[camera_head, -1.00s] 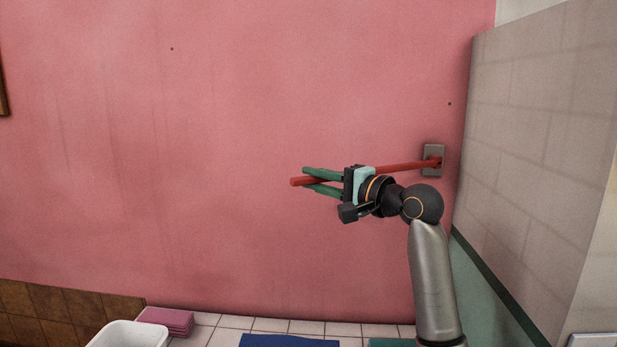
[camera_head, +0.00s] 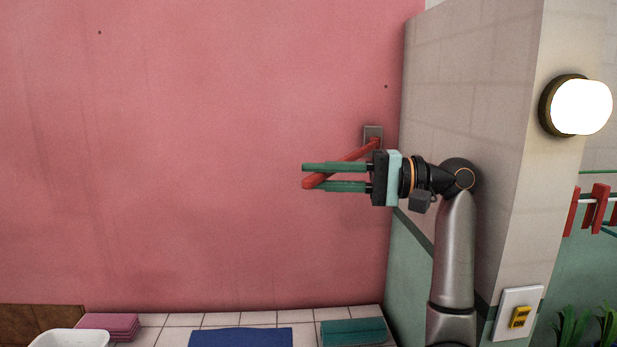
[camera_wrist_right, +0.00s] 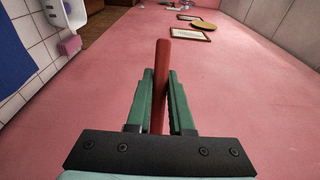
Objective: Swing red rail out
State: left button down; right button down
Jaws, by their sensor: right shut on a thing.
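The red rail (camera_head: 346,159) is a thin bar on a grey wall plate (camera_head: 373,137) on the pink wall. It slopes from the plate down and left, toward me, ending at a squared free end. My right gripper (camera_head: 308,176) has green fingers, one above and one below the rail near its free end. In the right wrist view the rail (camera_wrist_right: 161,85) stands between the two fingers (camera_wrist_right: 160,78), its end reaching past the tips. The gripper is shut on it. My left gripper is not in view.
A tiled wall corner (camera_head: 470,120) with a round lamp (camera_head: 580,106) stands to the right of my arm. Below lie a blue cloth (camera_head: 240,337), a teal cloth (camera_head: 353,332), pink cloths (camera_head: 108,326) and a white tub (camera_head: 70,338). The wall left of the rail is clear.

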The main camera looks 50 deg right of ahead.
dwell(0.3)
jog(key=c, duration=0.8)
grip_release()
